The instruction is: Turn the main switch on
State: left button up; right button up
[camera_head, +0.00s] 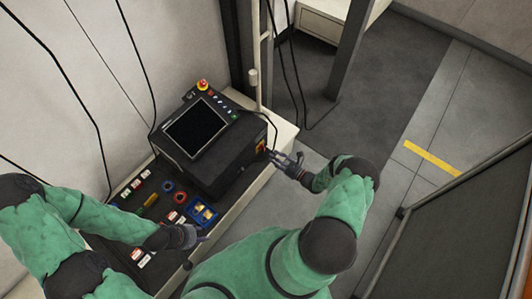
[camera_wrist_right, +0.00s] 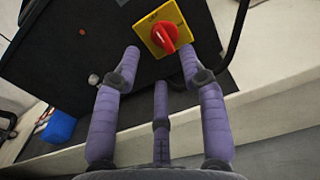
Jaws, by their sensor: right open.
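The main switch (camera_wrist_right: 166,36) is a red rotary knob on a yellow square plate. It sits on the side of a black control box (camera_head: 215,150). In the head view the switch (camera_head: 261,147) is small, at the box's right side. My right gripper (camera_head: 279,157) is open close to it. In the right wrist view the right gripper's (camera_wrist_right: 160,58) two long purple fingers point at the knob, one on each side of the plate, with a third finger below. I cannot tell whether any finger touches it. My left gripper (camera_head: 190,237) is low over the bench; its finger opening is unclear.
The box stands on a bench (camera_head: 255,190) with a screen (camera_head: 196,127) and a red emergency button (camera_head: 202,85) on top. Small coloured parts and a blue bin (camera_head: 203,213) lie in front. A cable (camera_wrist_right: 238,35) hangs right of the switch.

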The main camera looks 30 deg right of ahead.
aim_at(264, 150)
jog(key=shift+b+x, duration=0.55)
jog(key=shift+x, duration=2.15)
jog(key=shift+c, duration=0.2)
grip_shut()
